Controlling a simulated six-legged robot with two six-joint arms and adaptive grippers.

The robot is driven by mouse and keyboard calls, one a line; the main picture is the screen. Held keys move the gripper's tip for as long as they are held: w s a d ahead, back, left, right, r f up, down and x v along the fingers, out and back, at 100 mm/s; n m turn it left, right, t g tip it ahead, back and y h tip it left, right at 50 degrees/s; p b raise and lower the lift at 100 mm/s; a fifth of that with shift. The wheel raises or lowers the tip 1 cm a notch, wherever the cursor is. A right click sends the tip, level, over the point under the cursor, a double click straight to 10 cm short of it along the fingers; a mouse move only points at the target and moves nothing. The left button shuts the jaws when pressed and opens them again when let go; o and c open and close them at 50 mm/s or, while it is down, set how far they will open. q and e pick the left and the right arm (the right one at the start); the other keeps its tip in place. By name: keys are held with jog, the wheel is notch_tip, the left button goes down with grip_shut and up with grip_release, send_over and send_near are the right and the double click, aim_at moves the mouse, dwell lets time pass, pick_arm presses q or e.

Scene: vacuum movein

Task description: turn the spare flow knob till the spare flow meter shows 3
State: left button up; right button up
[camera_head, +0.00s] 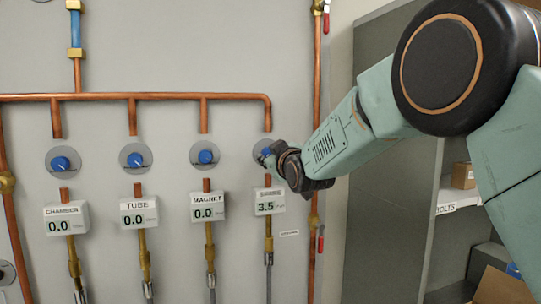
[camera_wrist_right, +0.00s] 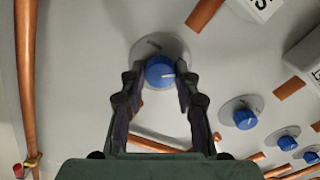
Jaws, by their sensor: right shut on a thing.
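The spare flow knob (camera_wrist_right: 160,69) is blue with a white pointer mark and sits on a round grey plate. My right gripper (camera_head: 272,157) is at this knob, the rightmost of the row in the head view, and covers most of it. In the right wrist view the two fingers are closed on either side of the blue knob. The spare flow meter (camera_head: 268,202) hangs below it and reads 3.5; its name label is blurred. My left gripper is in neither view.
Blue knobs for chamber (camera_head: 62,162), tube (camera_head: 136,159) and magnet (camera_head: 205,156) are to the left, their meters each reading 0.0. A vertical copper pipe (camera_head: 316,110) runs right of the spare knob. A grey shelf unit (camera_head: 385,240) stands at the right.

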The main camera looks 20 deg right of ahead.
grip_shut()
jog(key=shift+m, duration=0.3)
jog(key=m, duration=0.3)
jog(key=shift+r+b, duration=0.1)
jog(key=shift+b, duration=0.3)
jog(key=shift+m, duration=1.9)
jog(key=shift+r, duration=0.1)
jog(key=o, duration=0.6)
grip_release()
jog(key=o, duration=0.4)
jog(key=shift+s+r, duration=0.1)
jog(key=shift+s, duration=0.2)
jog(key=shift+w, duration=0.1)
